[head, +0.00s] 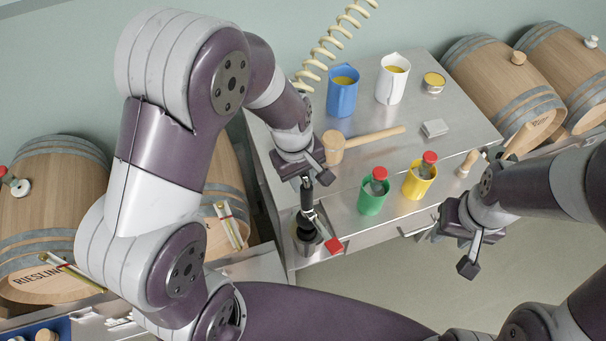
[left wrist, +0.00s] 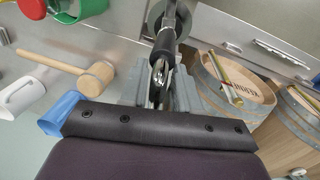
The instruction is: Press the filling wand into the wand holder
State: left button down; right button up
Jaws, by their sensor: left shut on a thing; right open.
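The wand points down at the wand holder (head: 301,243), a dark round cup at the bench's front left corner. In the left wrist view the wand (left wrist: 165,45) runs from between my fingers up to the round holder (left wrist: 156,17). How deep its tip sits is hidden. My right gripper (head: 450,250) is open and empty, in front of the bench at the right.
A coiled hose (head: 335,40) hangs above. Barrels flank the bench.

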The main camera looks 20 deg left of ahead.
aim_at(303, 186)
pick_arm(q)
jog(key=shift+f+b, duration=1.05)
jog(key=shift+f, duration=0.6)
jog(key=c, duration=0.8)
grip_release()
jog(key=shift+o, duration=0.2)
notch_tip(303, 186, up, 13)
jog(key=a+b, duration=0.1)
jog(key=shift+s+f+b, duration=0.2)
jog(key=shift+s+b, duration=0.1)
jog(key=shift+s, duration=0.15)
jog(key=shift+a, duration=0.1)
